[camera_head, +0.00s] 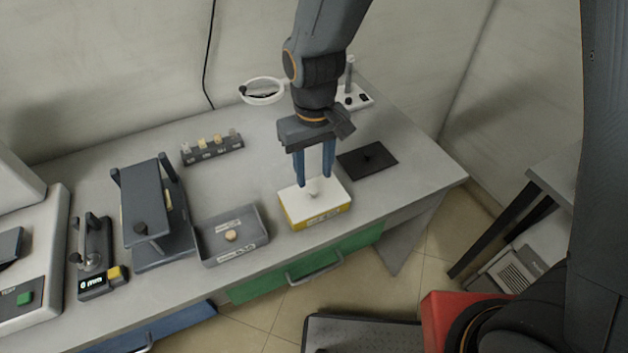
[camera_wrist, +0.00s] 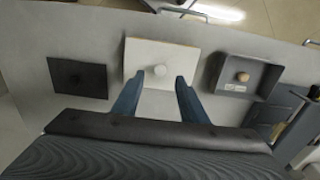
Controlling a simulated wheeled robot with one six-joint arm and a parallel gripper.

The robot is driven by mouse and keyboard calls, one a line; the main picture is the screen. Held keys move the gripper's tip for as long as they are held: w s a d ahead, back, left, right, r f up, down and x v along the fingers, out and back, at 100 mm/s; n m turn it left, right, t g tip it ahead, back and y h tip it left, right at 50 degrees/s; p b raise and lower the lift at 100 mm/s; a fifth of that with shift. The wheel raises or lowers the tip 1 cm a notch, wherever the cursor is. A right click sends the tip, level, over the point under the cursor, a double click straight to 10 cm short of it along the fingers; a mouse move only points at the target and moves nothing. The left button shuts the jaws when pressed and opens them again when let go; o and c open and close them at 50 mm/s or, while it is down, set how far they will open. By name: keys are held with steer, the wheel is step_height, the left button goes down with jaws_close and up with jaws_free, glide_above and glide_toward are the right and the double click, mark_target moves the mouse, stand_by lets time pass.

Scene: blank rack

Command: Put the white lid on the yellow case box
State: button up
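The white lid (camera_head: 298,199) lies on top of the yellow case box (camera_head: 321,217), near the front edge of the table. It looks flat and lined up with the box, with a small pale knob in its middle. In the wrist view the white lid (camera_wrist: 138,53) covers the box top. My gripper (camera_head: 314,182) is just above the lid, fingers pointing down. Its two blue fingertips, also in the wrist view (camera_wrist: 161,82), are apart on either side of the knob, with gaps visible. Nothing is held between them.
A grey tray (camera_head: 257,242) with a round tan piece stands left of the box. A dark square plate (camera_head: 380,160) lies to the right. Behind are a rack (camera_head: 213,149) with several small pieces and a magnifier (camera_head: 262,101). A dark press (camera_head: 150,205) stands farther left.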

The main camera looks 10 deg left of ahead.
steer(key=shift+r, duration=1)
steer(key=d+r+m, duration=0.1)
steer(key=d+m, duration=0.1)
steer(key=d, duration=0.6)
steer(key=s+d+r+m+t, duration=0.1)
steer(key=d+m, duration=0.1)
steer(key=d, duration=0.6)
steer(key=s+d+r+m, duration=0.1)
steer(key=d+m, duration=0.1)
steer(key=d, duration=0.6)
steer(key=shift+s+r+b, duration=0.25)
steer(key=shift+r+b, duration=0.15)
